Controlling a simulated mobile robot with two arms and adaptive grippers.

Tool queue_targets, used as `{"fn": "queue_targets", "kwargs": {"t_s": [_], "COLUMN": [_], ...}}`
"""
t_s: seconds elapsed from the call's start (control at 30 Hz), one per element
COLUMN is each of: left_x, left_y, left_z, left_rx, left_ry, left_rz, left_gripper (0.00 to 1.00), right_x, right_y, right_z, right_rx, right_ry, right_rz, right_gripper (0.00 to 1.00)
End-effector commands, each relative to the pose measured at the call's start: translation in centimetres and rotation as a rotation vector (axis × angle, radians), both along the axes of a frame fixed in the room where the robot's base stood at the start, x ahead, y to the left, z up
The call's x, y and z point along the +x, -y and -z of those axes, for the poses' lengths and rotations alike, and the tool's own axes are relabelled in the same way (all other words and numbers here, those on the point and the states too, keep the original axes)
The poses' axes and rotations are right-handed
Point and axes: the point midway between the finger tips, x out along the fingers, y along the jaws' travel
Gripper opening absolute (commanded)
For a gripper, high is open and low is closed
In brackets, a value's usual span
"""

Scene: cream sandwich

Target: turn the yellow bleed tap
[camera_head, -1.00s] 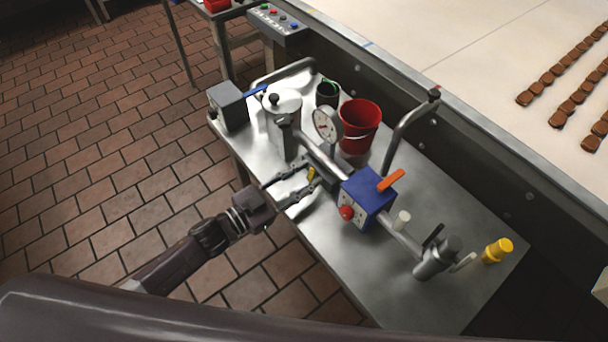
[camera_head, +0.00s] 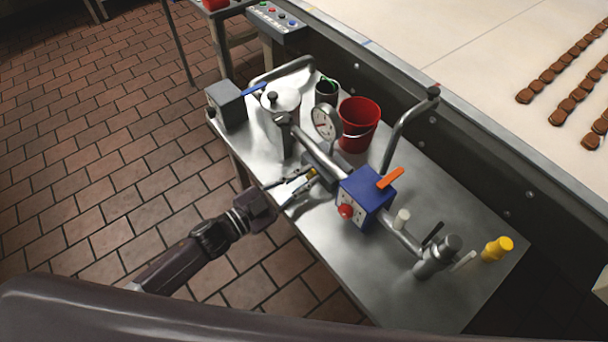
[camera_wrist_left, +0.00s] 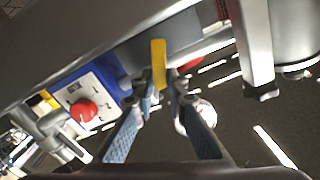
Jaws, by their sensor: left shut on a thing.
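The yellow bleed tap (camera_wrist_left: 158,62) shows in the left wrist view as a flat yellow lever under the steel pipe. In the head view it is a small yellow spot (camera_head: 312,173) just left of the blue box. My left gripper (camera_head: 306,177) reaches in from the left, low beside the pipe. In the left wrist view its two blue-padded fingers (camera_wrist_left: 160,87) come close together at the tap's lower end and are shut on it. The exact contact is partly hidden. My right gripper is not in view.
A blue box (camera_head: 364,198) with a red knob (camera_head: 346,211) and an orange lever (camera_head: 390,178) sits right of the tap. The pressure gauge (camera_head: 326,122), steel pot (camera_head: 276,125) and red bucket (camera_head: 359,125) stand behind. The steel table (camera_head: 440,300) is bare in front.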

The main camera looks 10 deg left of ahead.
Motion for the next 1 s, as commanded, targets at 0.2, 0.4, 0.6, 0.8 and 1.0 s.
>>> {"fn": "queue_targets", "kwargs": {"t_s": [0.2, 0.4, 0.6, 0.8, 1.0], "left_x": [-0.4, -0.8, -0.9, -1.0, -1.1], "left_y": [0.4, 0.7, 0.9, 1.0, 1.0], "left_z": [0.5, 0.8, 1.0, 1.1, 1.1], "left_rx": [0.118, 0.212, 0.278, 0.309, 0.316], "left_ry": [0.117, 0.210, 0.277, 0.307, 0.314], "left_rz": [0.000, 0.001, 0.001, 0.001, 0.001], "left_gripper": [0.00, 0.00, 0.00, 0.00, 0.00], "right_x": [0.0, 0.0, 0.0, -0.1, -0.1], "right_y": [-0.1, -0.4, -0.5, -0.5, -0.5], "right_z": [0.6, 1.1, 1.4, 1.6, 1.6], "right_rx": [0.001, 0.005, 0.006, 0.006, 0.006], "right_ry": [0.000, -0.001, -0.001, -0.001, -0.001], "right_rz": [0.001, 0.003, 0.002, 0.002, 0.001], "right_gripper": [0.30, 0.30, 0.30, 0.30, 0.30]}}
